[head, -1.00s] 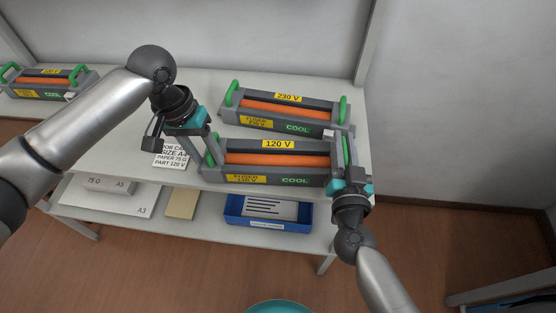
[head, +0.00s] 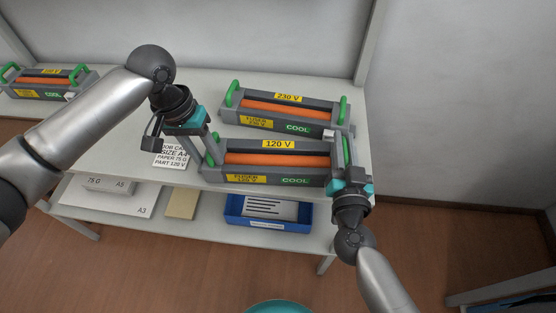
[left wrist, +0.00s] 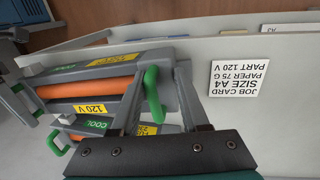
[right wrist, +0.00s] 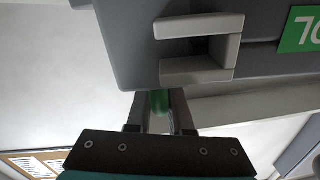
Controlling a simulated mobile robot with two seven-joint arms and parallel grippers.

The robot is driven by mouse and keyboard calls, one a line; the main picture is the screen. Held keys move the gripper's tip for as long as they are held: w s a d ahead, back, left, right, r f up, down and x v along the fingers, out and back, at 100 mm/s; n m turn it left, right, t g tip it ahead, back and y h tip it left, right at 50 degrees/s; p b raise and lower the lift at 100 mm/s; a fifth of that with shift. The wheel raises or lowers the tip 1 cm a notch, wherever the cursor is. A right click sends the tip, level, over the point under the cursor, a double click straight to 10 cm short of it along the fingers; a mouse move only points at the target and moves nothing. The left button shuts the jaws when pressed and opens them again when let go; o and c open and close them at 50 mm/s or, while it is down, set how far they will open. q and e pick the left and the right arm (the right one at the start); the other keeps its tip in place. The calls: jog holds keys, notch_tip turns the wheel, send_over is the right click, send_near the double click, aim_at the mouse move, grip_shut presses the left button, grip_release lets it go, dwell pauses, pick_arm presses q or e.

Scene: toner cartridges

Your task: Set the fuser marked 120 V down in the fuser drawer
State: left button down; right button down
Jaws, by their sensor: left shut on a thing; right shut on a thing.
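The fuser marked 120 V (head: 278,160) is a grey unit with an orange roller, a yellow label and green end handles. It is at the table's front edge; I cannot tell whether it touches the top. My left gripper (head: 208,150) is at its left end, shut on the green left handle, which shows between the fingers in the left wrist view (left wrist: 152,92). My right gripper (head: 346,172) is at its right end, shut on the right handle, a green bit of which shows between the fingers in the right wrist view (right wrist: 159,102). I see no drawer that I can identify as the fuser drawer.
A fuser marked 230 V (head: 288,109) stands close behind. Another fuser (head: 50,83) stands at the far left. A job card (head: 171,156) lies on the table (head: 130,125). The lower shelf holds paper packs and a blue tray (head: 240,220). Floor is open at right.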

pick_arm(q)
jog(key=shift+s+d+f, duration=0.15)
jog(key=shift+s+f, duration=0.05)
jog(key=shift+f, duration=0.05)
jog(key=shift+r, duration=0.2)
pick_arm(e)
jog(key=shift+r, duration=0.3)
pick_arm(q)
jog(key=shift+w+r, duration=0.1)
pick_arm(e)
jog(key=shift+w+a+r, duration=0.1)
